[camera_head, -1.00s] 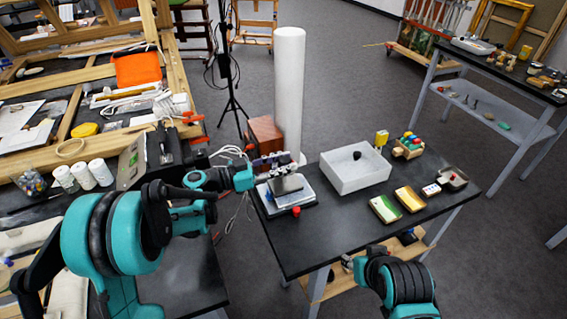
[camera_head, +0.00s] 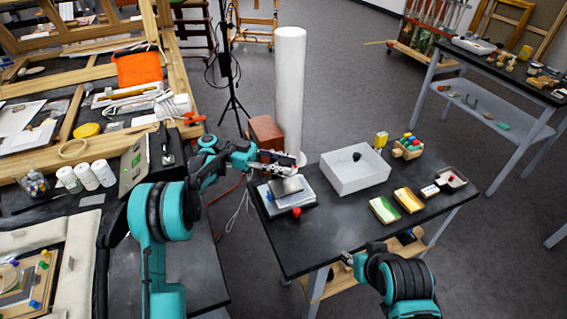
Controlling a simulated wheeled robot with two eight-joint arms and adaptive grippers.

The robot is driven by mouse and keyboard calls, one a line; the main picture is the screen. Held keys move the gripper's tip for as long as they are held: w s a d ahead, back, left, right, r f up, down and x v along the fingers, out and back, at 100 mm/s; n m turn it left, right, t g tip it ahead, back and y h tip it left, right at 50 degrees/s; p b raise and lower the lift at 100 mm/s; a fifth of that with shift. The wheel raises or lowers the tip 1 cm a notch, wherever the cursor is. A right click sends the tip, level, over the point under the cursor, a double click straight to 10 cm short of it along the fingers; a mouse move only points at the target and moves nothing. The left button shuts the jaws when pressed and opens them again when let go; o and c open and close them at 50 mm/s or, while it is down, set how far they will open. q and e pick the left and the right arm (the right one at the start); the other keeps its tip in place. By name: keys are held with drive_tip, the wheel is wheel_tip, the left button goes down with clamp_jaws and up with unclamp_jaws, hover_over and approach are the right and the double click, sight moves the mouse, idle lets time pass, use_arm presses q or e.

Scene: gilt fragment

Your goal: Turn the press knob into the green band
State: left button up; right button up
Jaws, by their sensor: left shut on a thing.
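The press (camera_head: 288,193) stands at the left end of the black table, with a pale base and a grey block on top. A red round part (camera_head: 297,213) shows at its front edge. My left gripper (camera_head: 287,168) is at the rear top of the press, shut on what appears to be the press knob, which its fingers hide. The green band cannot be made out. My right gripper (camera_head: 347,259) is low by the table's front edge, away from the press; its fingers are too small to read.
Small trays (camera_head: 384,210) and a rack of coloured pieces (camera_head: 408,147) lie further right. A brown box (camera_head: 266,132) and white column (camera_head: 289,85) stand behind the press.

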sight(285, 161)
use_arm(q)
drive_tip(key=shift+d+g, duration=0.1)
drive_tip(key=shift+g, duration=0.2)
drive_tip(key=o, duration=1.2)
wheel_tip(285, 161, up, 10)
